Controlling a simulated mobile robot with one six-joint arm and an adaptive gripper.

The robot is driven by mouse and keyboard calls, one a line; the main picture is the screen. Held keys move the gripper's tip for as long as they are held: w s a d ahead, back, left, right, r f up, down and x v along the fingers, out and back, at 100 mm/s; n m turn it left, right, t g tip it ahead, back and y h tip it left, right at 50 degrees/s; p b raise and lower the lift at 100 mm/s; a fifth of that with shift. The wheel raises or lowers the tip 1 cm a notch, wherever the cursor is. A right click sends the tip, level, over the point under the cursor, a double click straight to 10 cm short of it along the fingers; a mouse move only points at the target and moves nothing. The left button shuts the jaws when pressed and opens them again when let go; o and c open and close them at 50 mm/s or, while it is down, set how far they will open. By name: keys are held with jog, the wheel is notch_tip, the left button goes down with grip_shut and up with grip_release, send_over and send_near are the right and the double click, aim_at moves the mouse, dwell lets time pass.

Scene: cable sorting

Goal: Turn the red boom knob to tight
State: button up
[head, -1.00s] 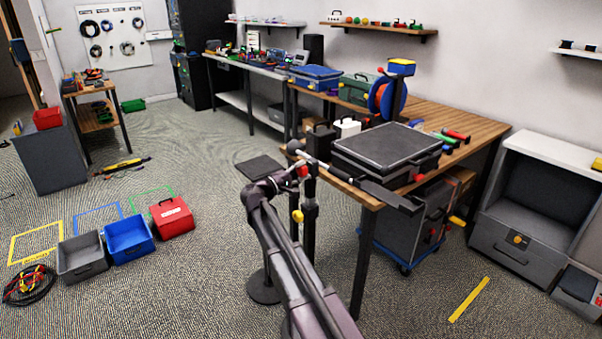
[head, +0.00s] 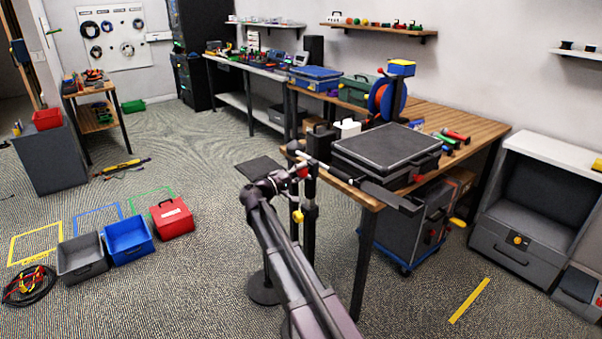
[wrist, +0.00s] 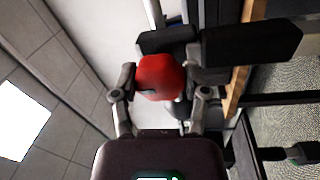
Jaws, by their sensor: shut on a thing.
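The red boom knob (wrist: 160,77) is large in the wrist view, on the stand's clamp. My gripper (wrist: 161,90) is shut on it, with one finger at its left side and the other at its right. No pointer or tight marking can be read on it. In the head view my gripper (head: 284,179) is at the top of the black stand (head: 310,215), mostly hiding the knob. The boom (head: 340,174) slopes down to the right from there, in front of the wooden table.
A yellow knob (head: 297,216) sits lower on the stand. The wooden table (head: 470,120) with a black case (head: 385,145) is close on the right.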

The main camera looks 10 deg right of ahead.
jog(key=o, duration=1.1)
jog(key=shift+o, duration=0.2)
jog(key=shift+n, duration=0.5)
